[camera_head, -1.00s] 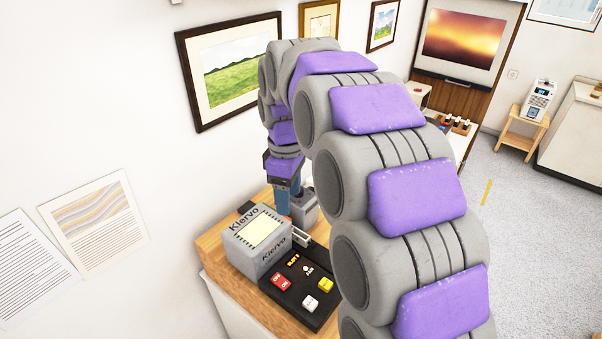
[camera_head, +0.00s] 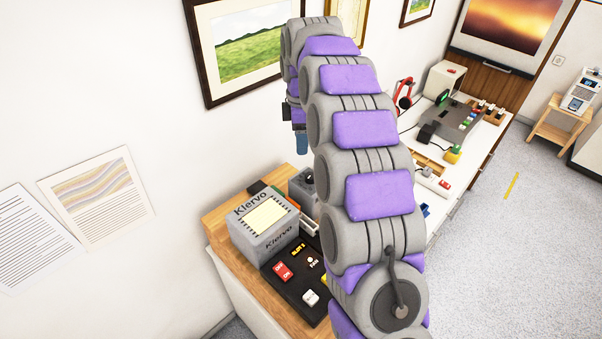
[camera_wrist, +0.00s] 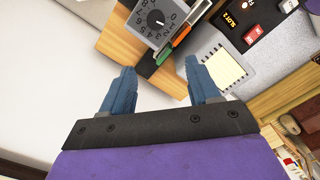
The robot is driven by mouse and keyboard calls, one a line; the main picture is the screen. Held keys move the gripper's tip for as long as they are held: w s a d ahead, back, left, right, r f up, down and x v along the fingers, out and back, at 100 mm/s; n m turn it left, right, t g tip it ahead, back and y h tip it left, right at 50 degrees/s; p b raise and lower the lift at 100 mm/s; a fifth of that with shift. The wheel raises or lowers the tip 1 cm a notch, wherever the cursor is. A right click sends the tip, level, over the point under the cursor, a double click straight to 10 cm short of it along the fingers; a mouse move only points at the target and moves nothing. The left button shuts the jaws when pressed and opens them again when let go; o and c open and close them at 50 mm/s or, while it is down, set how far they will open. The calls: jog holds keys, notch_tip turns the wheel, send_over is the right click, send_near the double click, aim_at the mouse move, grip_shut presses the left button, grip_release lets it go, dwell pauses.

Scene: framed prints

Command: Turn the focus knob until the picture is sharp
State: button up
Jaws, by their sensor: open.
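A dark round knob (camera_wrist: 155,18) with a pale pointer sits on a grey box with a numbered dial, at the top of the wrist view. In the head view the grey dial box (camera_head: 301,185) stands behind the Klervo box, partly hidden by it and my arm. My gripper (camera_wrist: 160,68) has two blue fingers, spread apart with nothing between them. It is clear of the knob, and in the head view (camera_head: 302,145) it hangs above the dial box. A picture of an orange and purple sky (camera_head: 508,22) at the upper right looks blurred.
The grey Klervo box (camera_head: 265,222) and a black panel with red, white and yellow blocks (camera_head: 283,256) share the wooden bench. A long white counter with devices stands to the right.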

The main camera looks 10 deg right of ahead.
send_over(312, 175)
jog(key=d, duration=0.2)
notch_tip(312, 175, down, 7)
jog(key=shift+f+b, duration=0.1)
jog(key=shift+b, duration=0.2)
jog(key=f, duration=0.1)
jog(key=a+f, duration=0.1)
jog(key=f, duration=0.1)
jog(key=shift+a, duration=0.1)
jog(key=a+f, duration=0.3)
jog(key=shift+w+a, duration=0.1)
jog(key=shift+a, duration=0.15)
jog(key=shift+f, duration=0.1)
jog(key=d, duration=0.4)
jog(key=shift+d, duration=0.15)
jog(key=shift+c, duration=0.2)
jog(key=shift+f, duration=0.1)
jog(key=shift+c, duration=0.7)
jog(key=a, duration=0.3)
jog(key=shift+a, duration=0.25)
jog(key=c, duration=0.5)
jog(key=shift+a, duration=0.2)
jog(key=shift+c, duration=0.5)
jog(key=shift+d, duration=0.5)
jog(key=shift+c, duration=1.4)
jog(key=shift+d, duration=0.65)
